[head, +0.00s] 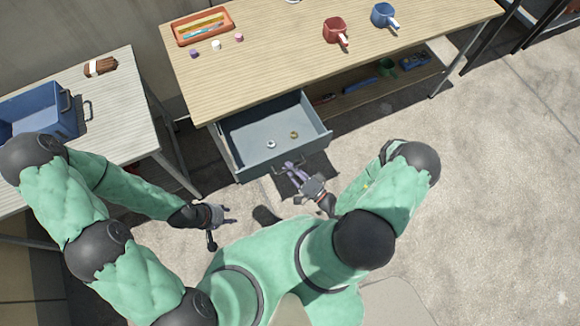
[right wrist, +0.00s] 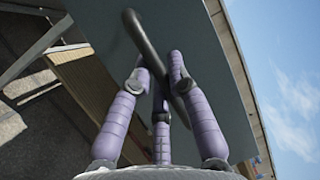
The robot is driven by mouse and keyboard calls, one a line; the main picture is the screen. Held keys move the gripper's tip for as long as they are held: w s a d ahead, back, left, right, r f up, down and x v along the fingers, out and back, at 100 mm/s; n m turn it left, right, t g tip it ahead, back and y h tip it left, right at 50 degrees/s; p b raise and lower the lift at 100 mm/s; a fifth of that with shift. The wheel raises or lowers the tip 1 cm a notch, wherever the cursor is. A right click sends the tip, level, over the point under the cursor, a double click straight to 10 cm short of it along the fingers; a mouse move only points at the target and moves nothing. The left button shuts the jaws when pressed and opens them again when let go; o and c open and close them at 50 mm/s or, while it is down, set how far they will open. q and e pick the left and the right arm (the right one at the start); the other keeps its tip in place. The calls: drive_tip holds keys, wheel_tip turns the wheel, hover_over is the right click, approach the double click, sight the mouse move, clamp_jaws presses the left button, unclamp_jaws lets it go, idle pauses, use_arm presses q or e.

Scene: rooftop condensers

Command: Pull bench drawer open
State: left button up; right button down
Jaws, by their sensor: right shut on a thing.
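The grey bench drawer (head: 235,137) is pulled out from under the wooden workbench (head: 300,55). A few small round items lie inside it. My right gripper (head: 288,168) is at the drawer's front. In the right wrist view its purple fingers (right wrist: 165,75) are shut on the dark bar handle (right wrist: 150,50) of the drawer front (right wrist: 215,75). My left gripper (head: 230,214) hangs empty over the floor, left of the drawer; its fingers look spread apart.
On the bench stand an orange tray (head: 228,30), a red mug (head: 336,30) and a blue mug (head: 382,15). A side table at left holds a blue crate (head: 65,122). A lower shelf (head: 360,98) holds tools. The floor (head: 490,190) at right is clear.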

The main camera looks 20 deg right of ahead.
drive_tip(key=c, duration=1.4)
unclamp_jaws()
drive_tip(key=v, duration=1.2)
drive_tip(key=s+a+n+g+y, duration=0.2)
drive_tip(key=s+a+n+g, duration=0.2)
drive_tip(key=a+g, duration=0.5)
drive_tip(key=s+a+n+g+y, duration=0.1)
drive_tip(key=s+a+n+g, duration=0.25)
drive_tip(key=g, duration=0.95)
drive_tip(key=w+r+t+h, duration=0.1)
drive_tip(key=w+r+h, duration=0.1)
drive_tip(key=w, duration=0.1)
drive_tip(key=w+r+n+t+h, duration=0.1)
drive_tip(key=w+r+h, duration=0.1)
drive_tip(key=w+h, duration=0.1)
drive_tip(key=w+r+n+t+h, duration=0.1)
drive_tip(key=w+t+h, duration=0.1)
drive_tip(key=w, duration=0.1)
drive_tip(key=shift+w+a+r, duration=0.3)
drive_tip(key=shift+r, duration=0.1)
